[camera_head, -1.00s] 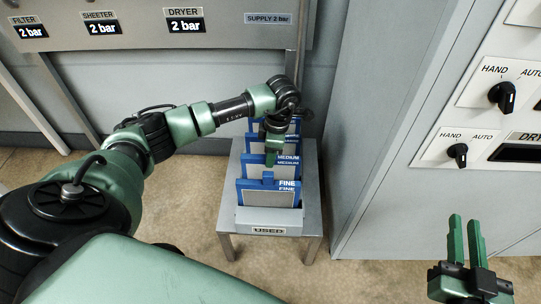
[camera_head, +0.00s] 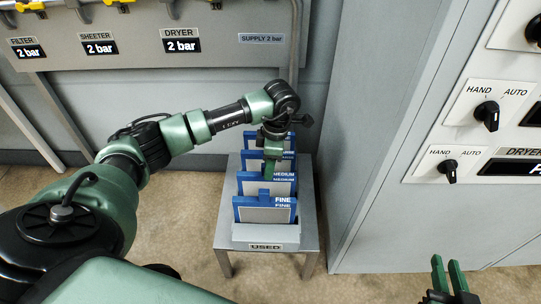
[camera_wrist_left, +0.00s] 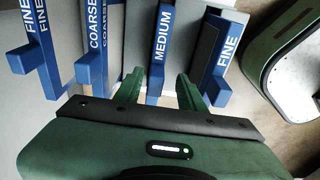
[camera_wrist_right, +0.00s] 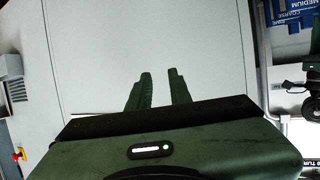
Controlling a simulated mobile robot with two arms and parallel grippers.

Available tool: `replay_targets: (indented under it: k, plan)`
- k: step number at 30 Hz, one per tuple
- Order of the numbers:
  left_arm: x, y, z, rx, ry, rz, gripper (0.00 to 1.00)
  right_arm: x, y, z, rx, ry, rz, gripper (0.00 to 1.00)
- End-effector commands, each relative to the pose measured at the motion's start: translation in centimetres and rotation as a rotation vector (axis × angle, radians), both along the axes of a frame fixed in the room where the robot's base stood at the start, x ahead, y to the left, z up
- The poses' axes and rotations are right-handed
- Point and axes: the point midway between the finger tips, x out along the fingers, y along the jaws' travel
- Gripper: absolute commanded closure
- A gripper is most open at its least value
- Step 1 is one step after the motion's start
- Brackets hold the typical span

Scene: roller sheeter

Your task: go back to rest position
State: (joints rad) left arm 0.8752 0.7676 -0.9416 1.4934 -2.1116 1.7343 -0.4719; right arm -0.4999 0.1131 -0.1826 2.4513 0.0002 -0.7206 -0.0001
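My left gripper (camera_head: 270,166) is above the rack of blue-framed screens on the small grey table. In the left wrist view, its fingers (camera_wrist_left: 160,88) are open and stand apart on either side of the handle of a screen marked MEDIUM (camera_wrist_left: 162,35). I cannot tell whether they touch it. My right gripper (camera_head: 449,280) is low at the right edge of the head view. Its fingers (camera_wrist_right: 160,88) are open with nothing between them, facing a plain pale panel in the right wrist view.
The rack on the table labelled USED (camera_head: 265,246) holds several screens, the front one marked FINE (camera_head: 265,210). A grey cabinet (camera_head: 375,130) with HAND/AUTO knobs (camera_head: 487,115) stands close on the right. A gauge panel (camera_head: 140,42) is behind. Floor is clear at the table's left.

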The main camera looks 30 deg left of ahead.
Motion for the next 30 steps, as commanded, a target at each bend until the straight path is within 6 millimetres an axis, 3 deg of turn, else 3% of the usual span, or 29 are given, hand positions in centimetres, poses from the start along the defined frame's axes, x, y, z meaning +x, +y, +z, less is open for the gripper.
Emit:
replay_targets:
  k: [3, 9, 20, 30]
  plan:
    - [0.1, -0.3, 1.7, 0.001, -0.003, 0.001, 0.6, -1.1, -0.5, -1.6, -0.025, 0.102, -0.008, 0.8]
    - [0.1, -0.5, 3.0, 0.001, 0.001, 0.0, 0.6, -2.2, -1.1, -3.3, -0.046, 0.192, -0.013, 0.8]
    - [-0.2, -0.7, 2.9, -0.001, 0.003, 0.0, 0.6, -2.7, -1.3, -3.6, -0.05, 0.209, -0.014, 0.8]
    - [-4.6, -3.4, 3.1, 0.001, 0.0, 0.0, 0.6, -7.1, -4.0, -3.5, -0.048, 0.204, -0.015, 0.8]
